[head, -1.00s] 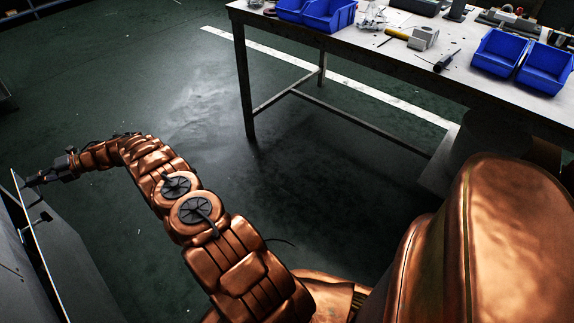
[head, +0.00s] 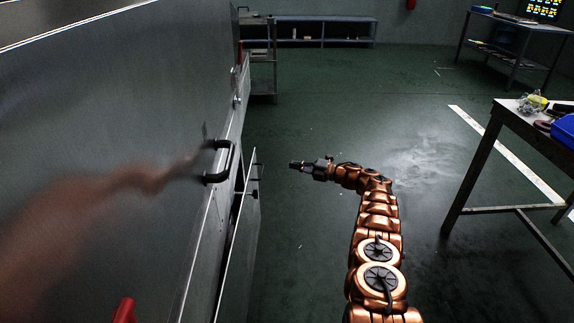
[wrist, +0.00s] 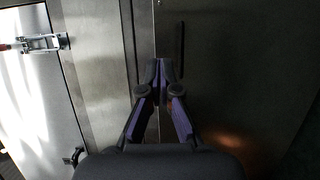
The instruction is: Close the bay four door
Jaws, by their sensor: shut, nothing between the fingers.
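In the head view a grey metal door (head: 240,235) stands ajar from the dryer's side, seen nearly edge-on, with a small dark fitting near its top. No bay number is readable, so I cannot tell for sure that it is bay four. My gripper (head: 293,165) is to the right of this door, apart from it, with floor behind. In the wrist view my gripper (wrist: 158,72) has its two fingers together and empty, facing grey metal panels (wrist: 230,60) with a vertical seam.
The dryer's large steel side (head: 110,130) fills the left, with a black bar handle (head: 225,162) sticking out. A red object (head: 124,310) is at its lower edge. A latch (wrist: 40,43) shows in the wrist view. A workbench (head: 520,130) stands right; the floor between is clear.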

